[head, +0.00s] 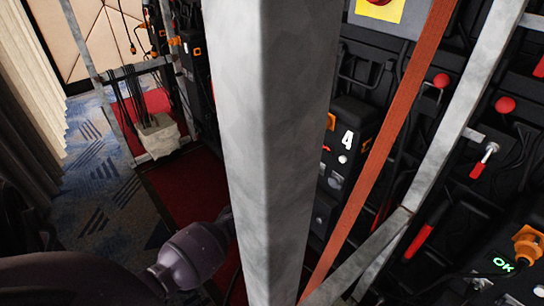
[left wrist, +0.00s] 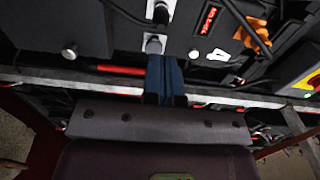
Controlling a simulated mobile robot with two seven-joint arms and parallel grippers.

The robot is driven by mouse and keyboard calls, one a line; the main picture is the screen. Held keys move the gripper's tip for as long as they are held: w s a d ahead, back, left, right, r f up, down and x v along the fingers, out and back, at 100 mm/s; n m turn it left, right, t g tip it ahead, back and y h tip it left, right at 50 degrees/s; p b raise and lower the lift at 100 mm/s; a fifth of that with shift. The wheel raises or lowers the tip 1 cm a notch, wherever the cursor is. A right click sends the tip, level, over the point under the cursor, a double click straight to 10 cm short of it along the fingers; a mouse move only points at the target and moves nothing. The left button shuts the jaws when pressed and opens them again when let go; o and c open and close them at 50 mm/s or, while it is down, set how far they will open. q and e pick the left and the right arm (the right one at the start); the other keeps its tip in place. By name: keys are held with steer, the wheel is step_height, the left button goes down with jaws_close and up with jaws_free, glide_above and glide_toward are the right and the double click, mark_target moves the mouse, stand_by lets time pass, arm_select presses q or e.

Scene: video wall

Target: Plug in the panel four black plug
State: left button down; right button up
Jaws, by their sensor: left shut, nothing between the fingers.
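Panel four (head: 337,180), a black box marked with a white 4, stands right of the grey post in the head view. Its front carries white and orange fittings. My left arm enters at the bottom left in that view, and its gripper is hidden behind the post. In the left wrist view my left gripper (left wrist: 166,62) is shut and empty, with its blue fingers close together. The tips are close to a grey round connector (left wrist: 153,45) on a pale plate; contact cannot be told. A black plug-like piece with a cable (left wrist: 160,13) is above it. My right gripper is not in view.
A thick grey metal post (head: 270,150) blocks the middle of the head view. An orange-brown strap (head: 385,140) and a metal frame bar cross at the right. In the wrist view a metal rail (left wrist: 70,79) runs across under the panels.

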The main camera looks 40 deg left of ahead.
arm_select(q)
steer(key=w+b, duration=0.1)
steer(key=w, duration=0.5)
steer(key=shift+w+d, duration=0.4)
steer(key=shift+d, duration=0.05)
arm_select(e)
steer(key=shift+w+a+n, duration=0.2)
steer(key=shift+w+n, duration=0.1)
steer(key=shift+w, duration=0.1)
arm_select(q)
steer(key=shift+w+d+r+b, duration=0.15)
steer(key=shift+w+b, duration=0.15)
steer(key=shift+w, duration=0.5)
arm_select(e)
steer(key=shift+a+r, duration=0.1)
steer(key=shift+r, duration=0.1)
